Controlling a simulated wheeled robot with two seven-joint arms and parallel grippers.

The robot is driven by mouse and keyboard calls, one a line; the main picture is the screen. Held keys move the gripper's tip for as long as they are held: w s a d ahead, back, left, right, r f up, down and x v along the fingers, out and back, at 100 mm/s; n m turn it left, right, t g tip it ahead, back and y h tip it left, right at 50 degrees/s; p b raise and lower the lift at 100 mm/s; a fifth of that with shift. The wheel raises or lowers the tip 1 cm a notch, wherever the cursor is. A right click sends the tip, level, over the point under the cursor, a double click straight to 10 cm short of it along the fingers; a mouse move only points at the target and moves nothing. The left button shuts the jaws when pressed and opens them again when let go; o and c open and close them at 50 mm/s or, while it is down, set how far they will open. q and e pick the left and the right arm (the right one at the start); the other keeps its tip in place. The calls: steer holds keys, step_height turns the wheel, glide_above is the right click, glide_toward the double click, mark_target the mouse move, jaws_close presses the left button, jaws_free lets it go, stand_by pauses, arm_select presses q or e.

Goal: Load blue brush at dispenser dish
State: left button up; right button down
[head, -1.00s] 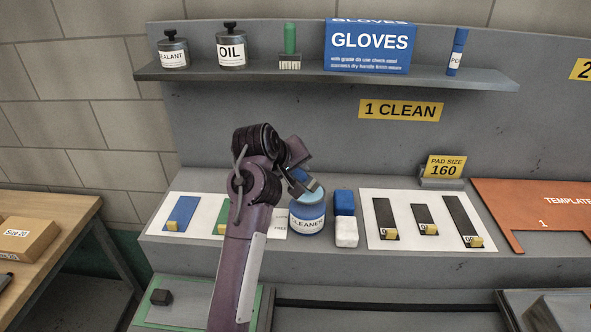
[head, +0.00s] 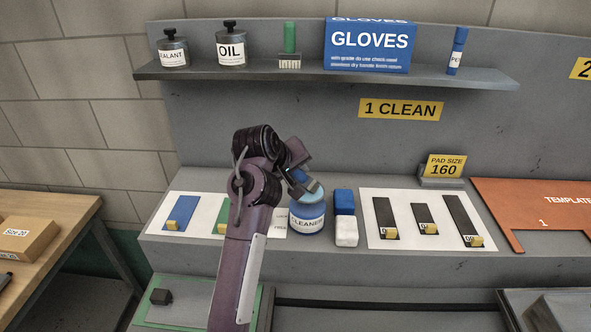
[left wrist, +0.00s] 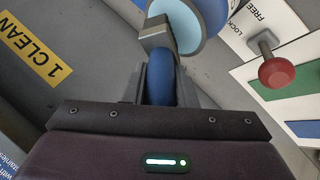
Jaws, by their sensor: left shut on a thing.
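My left gripper (left wrist: 160,90) is shut on the blue brush (left wrist: 160,77); its rounded blue handle shows between the fingers in the left wrist view. The brush's grey head end reaches to the light blue dish (left wrist: 202,14) of the dispenser. Whether the bristles touch the dish cannot be told. In the head view, my left gripper (head: 298,181) is over the top left of the blue dispenser jar (head: 308,213), labelled CLEANER, and partly covers its dish. My right gripper is not in view.
A blue block (head: 344,201) and a white block (head: 346,232) stand just right of the jar. A red knob (left wrist: 276,72) beside LOCK and FREE lettering shows in the wrist view. The shelf (head: 440,77) with bottles and a GLOVES box (head: 368,46) is above.

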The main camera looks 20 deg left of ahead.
arm_select(q)
steer(key=shift+f, duration=0.85)
stand_by(0.8)
steer(key=shift+r, duration=0.15)
step_height(320, 180, up, 7)
steer(key=p, duration=0.7)
steer(key=shift+d, duration=0.1)
steer(key=shift+f, duration=0.2)
